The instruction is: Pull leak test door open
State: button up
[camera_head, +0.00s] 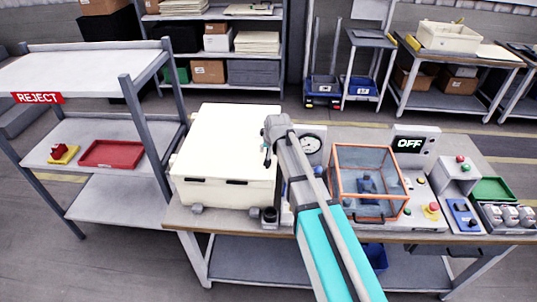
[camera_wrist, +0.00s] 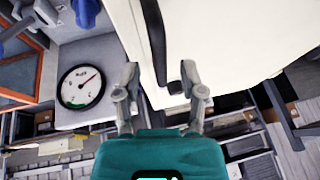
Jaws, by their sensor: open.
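My gripper (camera_wrist: 159,75) is open, its two fingers apart at the right side of a large cream-white box (camera_head: 225,150). The box also shows in the wrist view (camera_wrist: 240,45). A dark bar and a small dark knob-like part (camera_wrist: 175,88) on the box show between and beyond my fingertips; I cannot tell whether they touch it. No door gap is visible on the box. A clear box with an orange frame (camera_head: 335,185) stands to the right, closed, with a dark handle at its front. No label shows which one is the leak test door.
A round gauge (camera_wrist: 82,85) stands between the two boxes. The bench (camera_head: 195,222) also carries a display reading OFF (camera_head: 410,145), buttons and a green tray (camera_head: 493,189) at right. A reject rack (camera_head: 105,128) with a red tray stands close at left.

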jog(key=shift+f, duration=0.2)
grip_shut()
dwell(0.3)
